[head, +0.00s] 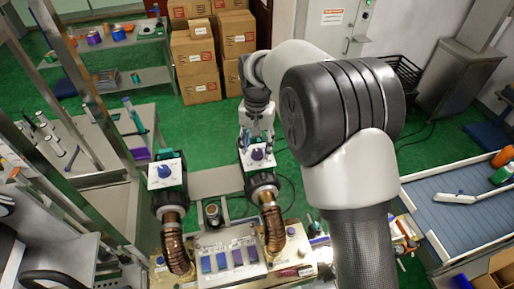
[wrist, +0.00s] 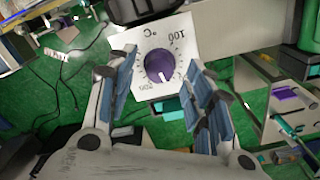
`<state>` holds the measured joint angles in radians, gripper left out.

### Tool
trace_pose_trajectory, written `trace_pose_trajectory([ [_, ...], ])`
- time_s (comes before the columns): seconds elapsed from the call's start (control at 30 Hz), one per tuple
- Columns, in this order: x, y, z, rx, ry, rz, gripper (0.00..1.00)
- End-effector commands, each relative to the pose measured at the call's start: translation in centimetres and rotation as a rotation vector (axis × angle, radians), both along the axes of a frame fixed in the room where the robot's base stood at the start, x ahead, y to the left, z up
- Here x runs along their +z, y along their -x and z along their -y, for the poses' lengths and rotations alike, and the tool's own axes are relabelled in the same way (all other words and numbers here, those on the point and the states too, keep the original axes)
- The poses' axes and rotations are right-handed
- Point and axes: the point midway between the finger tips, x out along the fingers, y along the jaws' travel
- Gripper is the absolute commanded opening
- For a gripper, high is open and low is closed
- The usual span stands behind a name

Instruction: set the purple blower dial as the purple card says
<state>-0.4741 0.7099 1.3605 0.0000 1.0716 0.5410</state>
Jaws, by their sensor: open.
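The purple blower dial (wrist: 159,65) is a round knob on a white plate (wrist: 180,24) marked 100, 200 and °C. A pale pointer mark shows near the knob's lower edge. In the head view the purple dial (head: 257,154) sits on the right-hand blower. My gripper (wrist: 160,66) is open, its fingers to either side of the dial with gaps, not visibly touching it; it also shows in the head view (head: 257,132) just behind the dial. Several coloured cards stand on the front panel; a purple card (head: 238,257) is among them, its writing too small to read.
A second blower with a blue dial (head: 165,171) stands to the left. Coiled brown hoses (head: 273,228) run below both blowers. Cardboard boxes (head: 196,65) are stacked behind on the green floor. A blue-grey conveyor (head: 470,220) is at the right.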

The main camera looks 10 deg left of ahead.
Motion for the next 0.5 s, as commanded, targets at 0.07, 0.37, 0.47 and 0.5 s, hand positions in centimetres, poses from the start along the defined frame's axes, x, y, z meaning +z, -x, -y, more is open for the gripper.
trace_pose_trajectory([
  [0.07, 1.7, -0.1, 0.0, 0.0, -0.003, 0.005, 0.48],
  [0.37, 7.9, -0.1, 0.0, 0.0, -0.002, 0.004, 0.48],
  [0.47, 9.3, 0.0, 0.0, 0.0, -0.001, 0.002, 0.48],
  [0.5, 9.7, 0.0, 0.0, 0.0, -0.001, 0.002, 0.48],
])
